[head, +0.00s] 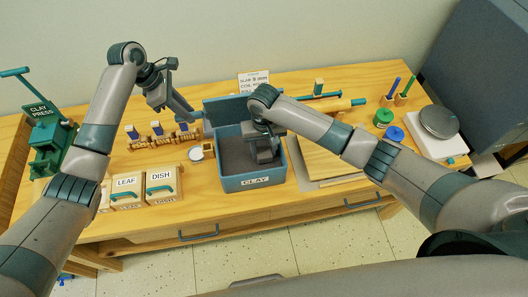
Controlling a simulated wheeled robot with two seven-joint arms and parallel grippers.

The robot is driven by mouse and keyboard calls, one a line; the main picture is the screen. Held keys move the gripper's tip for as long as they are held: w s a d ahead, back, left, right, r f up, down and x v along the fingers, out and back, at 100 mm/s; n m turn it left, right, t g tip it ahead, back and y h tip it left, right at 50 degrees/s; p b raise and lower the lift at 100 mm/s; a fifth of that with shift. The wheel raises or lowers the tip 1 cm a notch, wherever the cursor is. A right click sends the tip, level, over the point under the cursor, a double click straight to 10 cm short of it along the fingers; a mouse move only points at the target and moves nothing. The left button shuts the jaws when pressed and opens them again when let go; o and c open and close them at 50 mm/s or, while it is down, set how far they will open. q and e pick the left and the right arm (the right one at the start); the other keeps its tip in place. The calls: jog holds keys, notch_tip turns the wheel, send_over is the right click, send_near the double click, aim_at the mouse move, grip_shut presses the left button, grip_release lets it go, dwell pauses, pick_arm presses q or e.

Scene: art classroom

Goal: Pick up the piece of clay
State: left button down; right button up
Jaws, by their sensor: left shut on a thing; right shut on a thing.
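The blue clay box (254,182), labelled CLAY, stands open on the wooden table with its lid (226,110) raised at the back. My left gripper (191,113) is at the lid's left edge, shut on the lid. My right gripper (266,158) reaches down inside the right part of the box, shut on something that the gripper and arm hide. I take it to be the piece of clay, but no distinct piece shows. The visible inside of the box looks dark grey.
LEAF (126,183) and DISH (160,176) boxes stand left of the clay box, with a clay press (47,138) further left. A wooden board (325,160), paint pots (383,117) and a scale (438,122) are to the right. The table's front edge is clear.

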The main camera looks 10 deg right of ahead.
aim_at(265, 154)
notch_tip(265, 154, up, 17)
jog(key=shift+f, duration=0.15)
jog(key=shift+s+d, duration=0.1)
dwell(0.8)
jog(key=s+d+r, duration=0.3)
jog(key=s+d, duration=0.8)
jog(key=s, duration=0.4)
jog(key=shift+s+d, duration=0.4)
dwell(0.3)
pick_arm(q)
jog(key=shift+s, duration=0.1)
jog(key=shift+s+f, duration=0.25)
jog(key=shift+s, duration=0.4)
dwell(0.4)
jog(key=shift+s+f, duration=0.35)
jog(key=shift+s, duration=0.35)
